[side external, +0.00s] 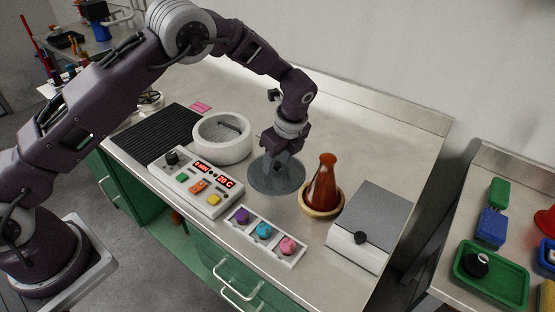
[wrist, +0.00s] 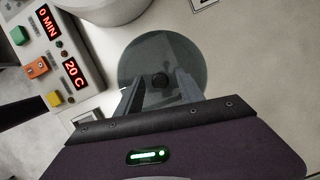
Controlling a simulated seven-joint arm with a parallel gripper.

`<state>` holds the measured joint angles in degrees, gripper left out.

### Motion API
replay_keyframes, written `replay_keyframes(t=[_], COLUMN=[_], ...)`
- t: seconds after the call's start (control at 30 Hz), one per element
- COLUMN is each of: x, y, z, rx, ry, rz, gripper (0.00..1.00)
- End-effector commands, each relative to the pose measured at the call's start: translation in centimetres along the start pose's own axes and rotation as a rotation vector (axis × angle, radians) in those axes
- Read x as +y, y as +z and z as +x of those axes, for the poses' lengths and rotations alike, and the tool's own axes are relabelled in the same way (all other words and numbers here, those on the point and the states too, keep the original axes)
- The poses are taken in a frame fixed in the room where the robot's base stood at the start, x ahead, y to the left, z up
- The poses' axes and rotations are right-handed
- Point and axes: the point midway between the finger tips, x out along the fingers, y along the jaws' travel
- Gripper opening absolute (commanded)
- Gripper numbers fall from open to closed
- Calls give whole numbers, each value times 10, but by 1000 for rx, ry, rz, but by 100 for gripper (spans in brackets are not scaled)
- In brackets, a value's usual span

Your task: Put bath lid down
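The bath lid (side external: 262,183) is a grey, see-through disc with a small dark knob (wrist: 160,80). It appears to lie flat on the steel bench, between the white round bath (side external: 210,152) and the flask. My gripper (side external: 281,168) points down just over the middle of the lid. In the wrist view its two fingers (wrist: 159,90) are apart, with the knob showing between their tips and a gap on each side. The bath stands to the left of the lid, with no lid on it.
An orange-brown flask (side external: 323,186) sits in a ring close to the lid's right. A control panel (side external: 197,182) reading 0 MIN and 20 C stands in front of the bath. A tray of coloured knobs (side external: 265,238) and a grey-topped box (side external: 370,215) are nearer the front.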

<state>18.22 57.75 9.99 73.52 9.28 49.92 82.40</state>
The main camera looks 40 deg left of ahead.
Motion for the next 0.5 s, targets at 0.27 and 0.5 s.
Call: replay_keyframes(t=[0.27,0.5], x=[0,-2], y=[1,1], z=[-3,-58], rx=[0,1], ry=[-1,-6], rz=[0,-1], gripper=[44,44])
